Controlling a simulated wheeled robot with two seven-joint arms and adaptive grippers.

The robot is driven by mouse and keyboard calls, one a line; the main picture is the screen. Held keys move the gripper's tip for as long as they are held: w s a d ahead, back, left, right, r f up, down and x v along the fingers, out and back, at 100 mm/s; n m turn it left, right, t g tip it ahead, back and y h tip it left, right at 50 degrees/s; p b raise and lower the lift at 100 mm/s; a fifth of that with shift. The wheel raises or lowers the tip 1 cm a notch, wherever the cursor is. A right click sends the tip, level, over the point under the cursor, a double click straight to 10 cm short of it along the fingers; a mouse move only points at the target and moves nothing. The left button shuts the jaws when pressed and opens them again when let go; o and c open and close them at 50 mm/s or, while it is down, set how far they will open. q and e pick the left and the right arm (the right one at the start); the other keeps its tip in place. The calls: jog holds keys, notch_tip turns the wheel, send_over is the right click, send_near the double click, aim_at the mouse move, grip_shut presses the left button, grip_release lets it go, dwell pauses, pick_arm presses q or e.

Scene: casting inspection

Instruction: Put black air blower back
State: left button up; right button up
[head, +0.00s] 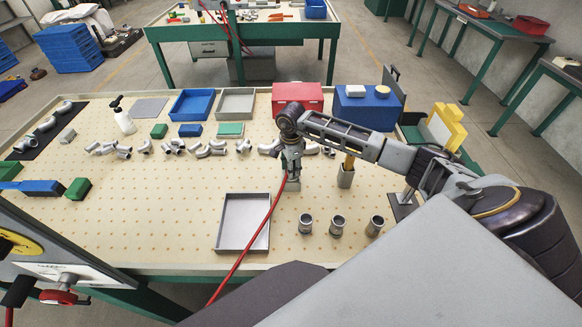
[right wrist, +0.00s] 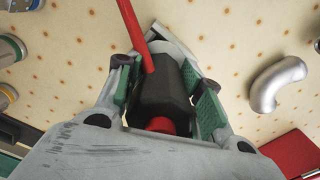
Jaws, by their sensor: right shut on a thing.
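My right gripper (head: 292,160) is over the middle of the perforated table, pointing down. In the right wrist view its two green-padded fingers (right wrist: 163,88) are shut on the black air blower (right wrist: 165,100), one on each side. The blower has a red part at its near end. A red hose (right wrist: 133,32) runs from it; in the head view the hose (head: 246,257) trails down over the front edge. In the head view the gripper mostly hides the blower. My left gripper is not in view.
An empty grey tray (head: 222,234) lies front left of the gripper. Several grey cylinders (head: 337,225) stand in front right. A grey holder (head: 346,177) with a yellow handle is close on the right. Metal elbows (head: 205,150) lie behind.

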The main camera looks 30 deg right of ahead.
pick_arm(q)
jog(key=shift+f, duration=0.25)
pick_arm(e)
jog(key=shift+f, duration=0.2)
jog(key=o, duration=1)
jog(key=shift+o, duration=0.2)
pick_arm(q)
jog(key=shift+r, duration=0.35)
pick_arm(e)
notch_tip(320, 180, up, 6)
jog(key=shift+a+r+b, duration=0.1)
jog(key=shift+b, duration=0.6)
notch_tip(320, 180, up, 7)
jog(key=shift+r+b, duration=0.2)
jog(key=shift+b, duration=0.15)
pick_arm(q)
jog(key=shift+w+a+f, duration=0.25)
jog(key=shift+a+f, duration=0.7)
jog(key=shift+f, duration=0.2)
pick_arm(e)
jog(key=shift+r, duration=0.1)
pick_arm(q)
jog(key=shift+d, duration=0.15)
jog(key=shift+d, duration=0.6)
